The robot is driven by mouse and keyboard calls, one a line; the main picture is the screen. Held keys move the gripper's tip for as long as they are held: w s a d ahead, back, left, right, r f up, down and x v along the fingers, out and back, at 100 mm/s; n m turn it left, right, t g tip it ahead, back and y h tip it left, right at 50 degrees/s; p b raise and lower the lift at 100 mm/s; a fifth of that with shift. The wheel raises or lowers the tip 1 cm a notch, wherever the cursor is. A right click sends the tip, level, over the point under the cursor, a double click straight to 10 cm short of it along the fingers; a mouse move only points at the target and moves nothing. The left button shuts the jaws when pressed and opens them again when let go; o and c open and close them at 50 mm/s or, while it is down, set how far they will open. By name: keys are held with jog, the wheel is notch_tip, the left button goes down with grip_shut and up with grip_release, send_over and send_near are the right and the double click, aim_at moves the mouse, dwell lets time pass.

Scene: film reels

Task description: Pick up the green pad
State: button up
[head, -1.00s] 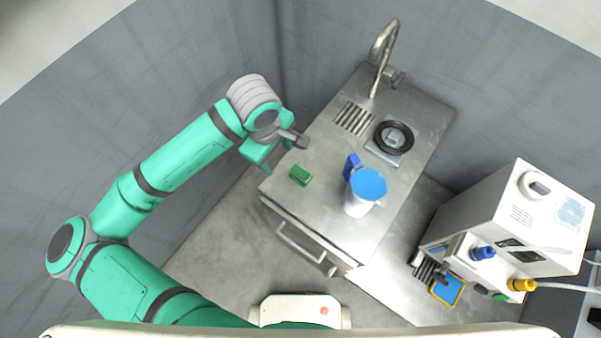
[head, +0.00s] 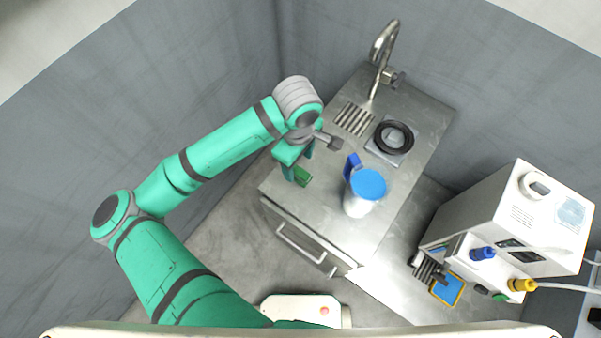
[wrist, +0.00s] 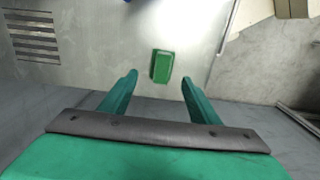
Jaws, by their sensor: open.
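The green pad (head: 302,177) is a small green block lying on the steel counter near its left edge. It also shows in the wrist view (wrist: 162,66), ahead of the fingertips and between their lines. My gripper (head: 298,172) is over the counter's left edge, right beside the pad in the head view. In the wrist view my gripper (wrist: 159,82) has its two teal fingers spread apart with nothing between them. A finger partly overlaps the pad in the head view. The height of the fingers above the counter is hard to tell.
A white jug with a blue lid (head: 368,185) stands right of the pad. A black ring on a scale-like plate (head: 393,138), a drain grate (head: 354,118) and a tap (head: 384,50) are farther back. A white machine (head: 510,225) stands at the right. The counter (head: 315,215) is clear in front of the pad.

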aim_at(299, 171)
jog(key=shift+s+f, duration=0.2)
jog(key=shift+f, duration=2.1)
jog(key=c, duration=1.1)
jog(key=shift+c, duration=0.2)
jog(key=shift+r, duration=0.1)
